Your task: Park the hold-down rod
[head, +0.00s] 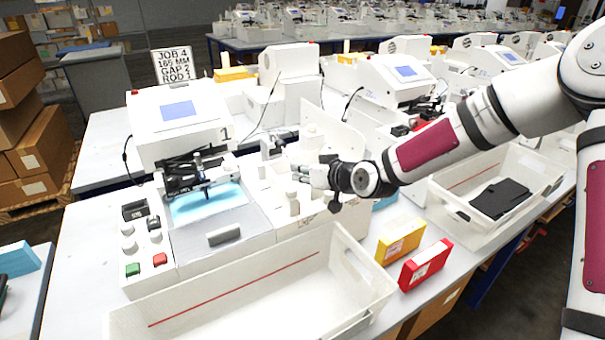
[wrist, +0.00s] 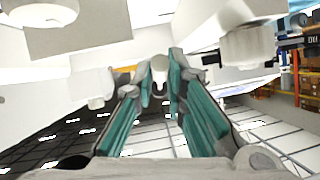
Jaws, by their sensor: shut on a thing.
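Plotter 1 (head: 182,118) stands at the left of the table, with a pale blue sheet (head: 205,203) under its dark carriage (head: 192,172). My gripper (head: 309,177) is at the white side unit (head: 268,190) right of the bed, pointing left. In the wrist view its teal-padded fingers (wrist: 160,82) are closed on a small pale round-ended piece (wrist: 158,64), which seems to be the hold-down rod's end. The rest of the rod cannot be made out. A short white post (head: 293,203) stands just below the fingers in the head view; I cannot tell whether they touch.
A sign (head: 172,69) reads "JOB 4, 165 MM, GAP 2, ROD 1". A white bin (head: 345,285) stands in front, with yellow (head: 400,241) and red (head: 425,265) boxes beside it. Another bin (head: 452,207) is at right. Green and red buttons are on the front panel.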

